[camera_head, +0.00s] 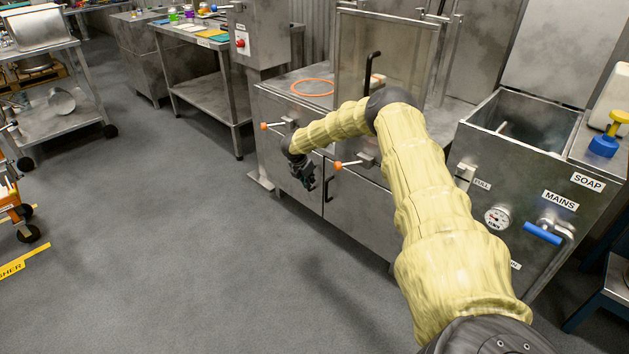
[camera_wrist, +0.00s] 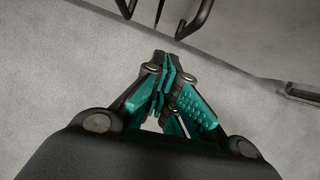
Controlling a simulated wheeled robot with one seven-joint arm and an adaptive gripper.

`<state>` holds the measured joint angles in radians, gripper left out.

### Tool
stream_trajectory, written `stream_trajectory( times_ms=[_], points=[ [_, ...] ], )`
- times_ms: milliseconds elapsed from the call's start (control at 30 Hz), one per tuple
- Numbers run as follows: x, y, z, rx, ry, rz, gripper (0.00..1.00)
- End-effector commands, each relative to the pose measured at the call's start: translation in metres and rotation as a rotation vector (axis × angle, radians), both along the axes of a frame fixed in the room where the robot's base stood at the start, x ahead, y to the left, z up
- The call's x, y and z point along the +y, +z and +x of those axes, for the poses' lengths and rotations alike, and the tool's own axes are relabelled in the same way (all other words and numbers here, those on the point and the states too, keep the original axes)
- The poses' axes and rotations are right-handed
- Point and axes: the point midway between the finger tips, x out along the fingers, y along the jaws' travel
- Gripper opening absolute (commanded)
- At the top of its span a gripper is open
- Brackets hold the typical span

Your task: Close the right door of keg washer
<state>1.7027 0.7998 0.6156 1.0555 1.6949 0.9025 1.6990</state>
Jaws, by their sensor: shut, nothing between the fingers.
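The keg washer is the steel cabinet (camera_head: 362,222) in the middle of the head view, with two lower doors. The right door (camera_head: 352,205) looks flush or nearly flush with the front; my arm covers part of it, so a small gap cannot be ruled out. Its black handle (camera_head: 328,188) stands beside the seam. The left door (camera_head: 277,158) is on the other side. My gripper (camera_head: 307,182) is in front of the doors near the handles. In the wrist view my gripper (camera_wrist: 163,65) is shut and empty, below two dark bar handles (camera_wrist: 196,18) and apart from them.
Orange-knobbed valves (camera_head: 340,165) stick out from the washer's front. A glass-like upper panel (camera_head: 385,50) stands above it. A sink unit (camera_head: 525,190) with a blue-handled tap is at the right. The grey floor (camera_head: 170,240) is clear at left.

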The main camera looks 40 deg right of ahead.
Motion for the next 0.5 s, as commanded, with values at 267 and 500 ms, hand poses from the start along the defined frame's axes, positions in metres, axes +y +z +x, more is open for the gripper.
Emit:
stream_trajectory(
  times_ms=[267,500],
  points=[
    [0.018,0.046,-0.001,0.000,0.001,0.001,0.00],
    [0.028,0.069,-0.002,0.001,0.001,0.001,0.00]
  ],
)
